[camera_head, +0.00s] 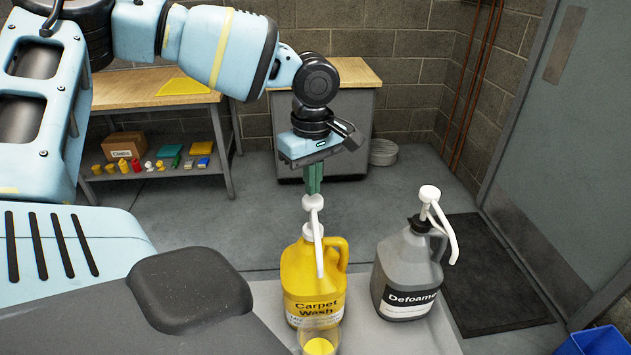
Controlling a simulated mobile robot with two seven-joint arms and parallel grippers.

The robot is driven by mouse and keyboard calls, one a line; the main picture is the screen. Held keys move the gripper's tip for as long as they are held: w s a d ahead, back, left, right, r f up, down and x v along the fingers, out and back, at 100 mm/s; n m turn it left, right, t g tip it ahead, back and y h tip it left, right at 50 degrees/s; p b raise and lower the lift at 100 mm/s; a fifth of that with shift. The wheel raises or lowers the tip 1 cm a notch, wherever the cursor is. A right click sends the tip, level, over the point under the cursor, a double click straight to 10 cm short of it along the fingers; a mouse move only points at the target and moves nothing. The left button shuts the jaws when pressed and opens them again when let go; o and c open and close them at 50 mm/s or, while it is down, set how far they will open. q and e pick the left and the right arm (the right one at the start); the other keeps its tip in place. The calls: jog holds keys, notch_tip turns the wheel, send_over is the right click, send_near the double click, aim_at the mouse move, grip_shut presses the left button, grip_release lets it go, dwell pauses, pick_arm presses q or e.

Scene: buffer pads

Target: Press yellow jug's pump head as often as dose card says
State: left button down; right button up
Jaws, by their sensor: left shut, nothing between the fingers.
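The yellow jug (335,286), labelled "Carpet Wash", stands upright near the front of the grey surface (389,340). Its white pump head (313,203) is on top, with the long spout pointing toward me. My left gripper (313,190) is shut and empty, pointing down directly over the pump head. The green fingertips are at or very close to its top; I cannot tell whether they touch. A clear cup (320,346) with something yellow in it stands below the spout, cut off by the bottom edge. I see no dose card. My right gripper is not in view.
A grey "Defoamer" jug (404,275) with its own white pump (430,194) stands close on the right. Behind are a wooden-topped bench (145,93) with a shelf of small items and a grey cabinet (362,115). A blue bin (596,341) is at lower right.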

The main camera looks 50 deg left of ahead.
aim_at(313, 199)
pick_arm(q)
jog(key=shift+f, duration=0.15)
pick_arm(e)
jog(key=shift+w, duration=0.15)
